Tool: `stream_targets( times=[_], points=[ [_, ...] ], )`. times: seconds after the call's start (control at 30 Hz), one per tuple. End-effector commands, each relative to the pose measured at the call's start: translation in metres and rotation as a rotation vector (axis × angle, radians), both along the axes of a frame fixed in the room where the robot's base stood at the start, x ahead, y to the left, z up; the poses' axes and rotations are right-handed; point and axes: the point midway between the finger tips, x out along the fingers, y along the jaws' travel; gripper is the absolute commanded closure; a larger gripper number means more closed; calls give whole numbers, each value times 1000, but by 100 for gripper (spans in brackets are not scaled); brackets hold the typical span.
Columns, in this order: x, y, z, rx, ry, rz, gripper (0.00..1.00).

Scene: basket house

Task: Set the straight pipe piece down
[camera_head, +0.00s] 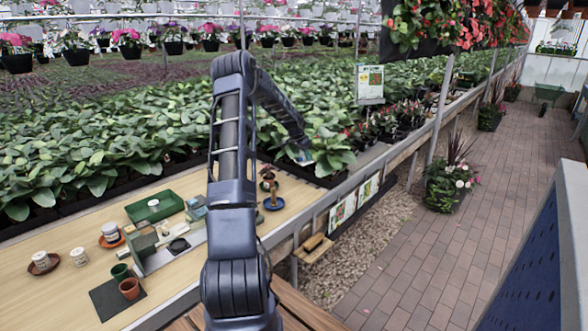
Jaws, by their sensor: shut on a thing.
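My arm rises from the bottom middle, bends at the top and reaches away to the right. My gripper (304,158) is small and far off at its end, over the leafy plants beyond the bench. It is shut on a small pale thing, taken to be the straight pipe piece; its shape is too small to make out. A wooden bench (62,238) lies below and to the left. A blue saucer (274,204) on it has a small upright tan thing on it, to the lower left of my gripper.
A green tray (155,207), terracotta saucers with white jars, a grey box-like stand (150,258) and small pots (130,288) crowd the bench. Dense plants (90,150) fill the space behind. A small wooden ledge (313,250) juts out at the bench's side.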

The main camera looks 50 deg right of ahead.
Motion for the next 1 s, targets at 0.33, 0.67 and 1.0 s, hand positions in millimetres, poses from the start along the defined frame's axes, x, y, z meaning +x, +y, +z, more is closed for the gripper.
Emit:
stream_targets(
  times=[0.33,0.67,1.0],
  points=[
    [3,2,8,1,0,4,95],
    [84,58,8,0,0,113,95],
    [192,161,8,1,1,277,95]
  ],
)
